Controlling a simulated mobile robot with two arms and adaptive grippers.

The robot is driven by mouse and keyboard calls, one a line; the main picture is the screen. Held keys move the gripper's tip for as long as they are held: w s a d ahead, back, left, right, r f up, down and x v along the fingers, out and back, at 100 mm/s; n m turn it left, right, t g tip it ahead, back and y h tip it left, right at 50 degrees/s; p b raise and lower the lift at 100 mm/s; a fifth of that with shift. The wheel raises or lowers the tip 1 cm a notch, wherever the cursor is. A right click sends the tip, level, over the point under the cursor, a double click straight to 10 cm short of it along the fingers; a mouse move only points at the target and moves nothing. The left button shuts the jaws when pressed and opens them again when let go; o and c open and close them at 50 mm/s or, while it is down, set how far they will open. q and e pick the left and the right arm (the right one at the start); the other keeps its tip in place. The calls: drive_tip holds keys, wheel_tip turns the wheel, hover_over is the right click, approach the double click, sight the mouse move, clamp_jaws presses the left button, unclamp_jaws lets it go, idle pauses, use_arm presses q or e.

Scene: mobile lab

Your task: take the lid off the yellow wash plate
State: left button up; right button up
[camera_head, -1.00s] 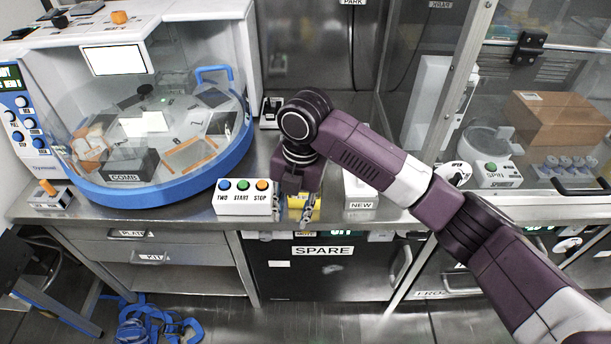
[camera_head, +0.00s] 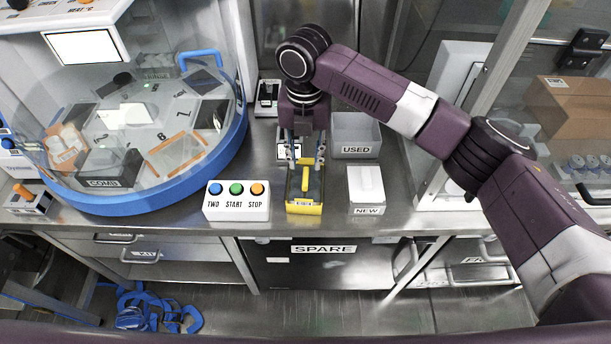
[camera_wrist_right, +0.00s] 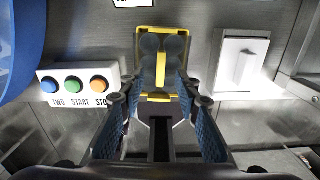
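The yellow wash plate (camera_head: 304,208) sits on the steel bench between the button box and the white NEW box. A clear lid with a yellow bar handle (camera_head: 304,176) lies on it; the handle also shows in the right wrist view (camera_wrist_right: 160,70). My right gripper (camera_head: 305,162) points down above the far part of the plate, fingers apart on either side. My left gripper is not in view.
A button box (camera_head: 236,201) marked TWO, START, STOP stands left of the plate. The white NEW box (camera_head: 365,190) stands right, with a grey USED bin (camera_head: 356,136) behind it. The round blue-rimmed machine (camera_head: 150,205) fills the left. Some bench front is bare.

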sight(306, 176)
drive_tip(key=f, duration=0.2)
drive_tip(key=f+p, duration=0.1)
drive_tip(key=shift+s+d+f, duration=0.1)
drive_tip(key=shift+s+f, duration=0.2)
drive_tip(key=shift+f, duration=0.1)
drive_tip(key=shift+w+f, duration=0.1)
drive_tip(key=shift+f, duration=0.4)
drive_tip(key=c, duration=0.7)
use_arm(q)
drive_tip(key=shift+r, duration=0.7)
use_arm(e)
clamp_jaws()
